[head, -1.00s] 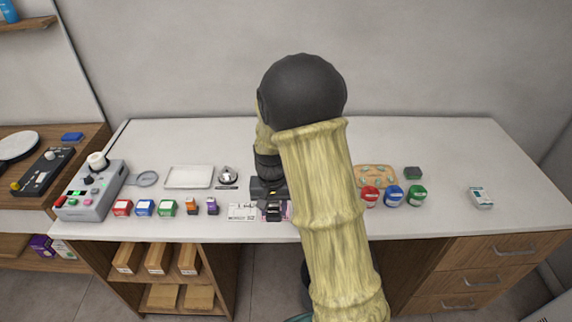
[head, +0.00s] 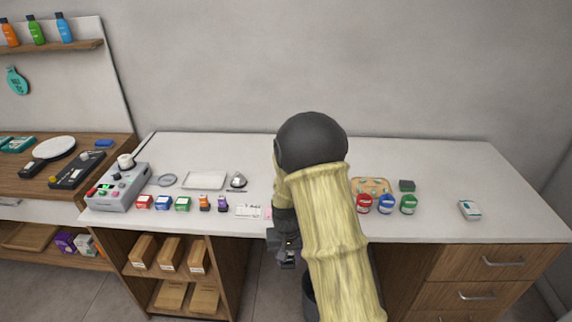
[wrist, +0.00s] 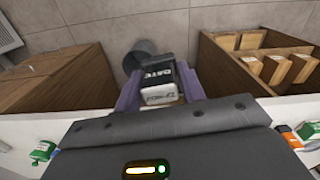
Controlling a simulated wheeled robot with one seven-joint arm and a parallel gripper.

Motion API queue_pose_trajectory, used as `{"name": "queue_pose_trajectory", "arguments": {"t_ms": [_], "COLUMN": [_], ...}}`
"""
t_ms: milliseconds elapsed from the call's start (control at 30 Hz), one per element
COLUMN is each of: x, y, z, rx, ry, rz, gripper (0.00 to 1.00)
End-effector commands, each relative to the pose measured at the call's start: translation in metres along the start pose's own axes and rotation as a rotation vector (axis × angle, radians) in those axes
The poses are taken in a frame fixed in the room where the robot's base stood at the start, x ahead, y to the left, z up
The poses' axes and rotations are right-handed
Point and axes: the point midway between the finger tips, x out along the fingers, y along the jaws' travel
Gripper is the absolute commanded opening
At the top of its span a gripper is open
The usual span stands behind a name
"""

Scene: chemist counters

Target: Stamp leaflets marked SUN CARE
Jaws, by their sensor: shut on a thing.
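My gripper (wrist: 158,92) is shut on a dark block with white lettering that seems to read DATE, a date stamp (wrist: 153,72); its pale lower part shows between the purple fingers. In the head view my gripper (head: 286,252) is just in front of the counter's front edge, low and partly hidden by my arm. A white printed leaflet (head: 248,211) lies on the counter near that edge, left of my arm. A pink edge beside it is mostly hidden by the arm. I cannot read any SUN CARE marking.
A dark bin (wrist: 139,56) stands on the floor below the gripper, between the cabinets. Small red, blue, green, orange and purple boxes line the counter's left. A white tray (head: 204,180) lies behind them. Round red, blue and green containers stand right of my arm.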

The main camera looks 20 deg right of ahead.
Motion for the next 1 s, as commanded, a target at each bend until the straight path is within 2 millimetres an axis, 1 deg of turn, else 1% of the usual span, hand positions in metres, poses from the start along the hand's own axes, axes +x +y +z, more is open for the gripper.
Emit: {"name": "queue_pose_trajectory", "arguments": {"t_ms": [33, 333, 500, 633, 733, 1000], "x": [0.008, 0.056, 0.09, 0.111, 0.117, 0.117], "y": [0.0, 0.001, 0.001, 0.0, -0.001, -0.001], "z": [0.0, 0.001, 0.004, 0.008, 0.008, 0.008], "rx": [-0.011, -0.089, -0.145, -0.181, -0.193, -0.193], "ry": [-0.003, -0.004, -0.005, -0.004, 0.0, 0.001], "rz": [0.001, 0.0, -0.005, -0.01, -0.012, -0.012], "gripper": [0.25, 0.25, 0.25, 0.25, 0.25, 0.25]}}
